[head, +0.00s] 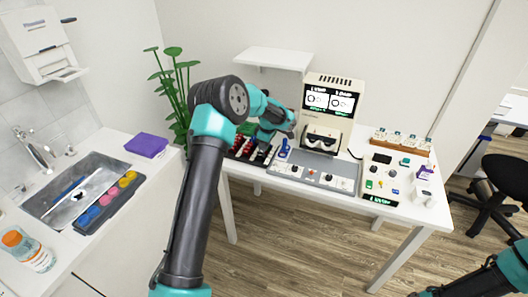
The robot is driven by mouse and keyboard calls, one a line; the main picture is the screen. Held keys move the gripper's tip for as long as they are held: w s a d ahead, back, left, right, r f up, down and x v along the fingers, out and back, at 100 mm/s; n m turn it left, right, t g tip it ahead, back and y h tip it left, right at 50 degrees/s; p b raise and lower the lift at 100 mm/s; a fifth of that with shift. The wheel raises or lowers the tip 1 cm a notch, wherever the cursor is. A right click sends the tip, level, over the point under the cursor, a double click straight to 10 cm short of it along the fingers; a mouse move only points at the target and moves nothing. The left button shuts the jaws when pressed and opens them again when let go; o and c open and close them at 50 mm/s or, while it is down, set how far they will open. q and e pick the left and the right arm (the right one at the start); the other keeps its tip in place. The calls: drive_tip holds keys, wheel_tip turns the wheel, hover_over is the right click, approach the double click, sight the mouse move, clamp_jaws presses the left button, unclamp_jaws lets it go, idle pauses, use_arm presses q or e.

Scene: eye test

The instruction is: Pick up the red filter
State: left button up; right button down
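Small red pieces (240,144), which look like red filters, sit in a black tray (233,156) at the left end of the white table. I cannot tell them apart at this size. My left gripper (262,152) reaches down over the right part of this tray, just right of the red pieces. Its fingers are small and dark against the tray, so I cannot tell whether they are open or touch anything. A blue piece (284,148) stands just right of the gripper. Of my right arm only links show at the bottom right; its gripper is out of view.
A testing machine (333,105) with a lit screen stands behind a grey control panel (313,172). A rack of small bottles (400,141) and a white board with coloured parts (388,178) are at right. A sink counter (118,218) is at left, a plant (172,82) behind my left arm.

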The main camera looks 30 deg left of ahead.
use_arm(q)
clamp_jaws()
drive_tip(key=shift+r, duration=0.1)
wheel_tip(320, 180, up, 10)
idle(0.6)
idle(0.5)
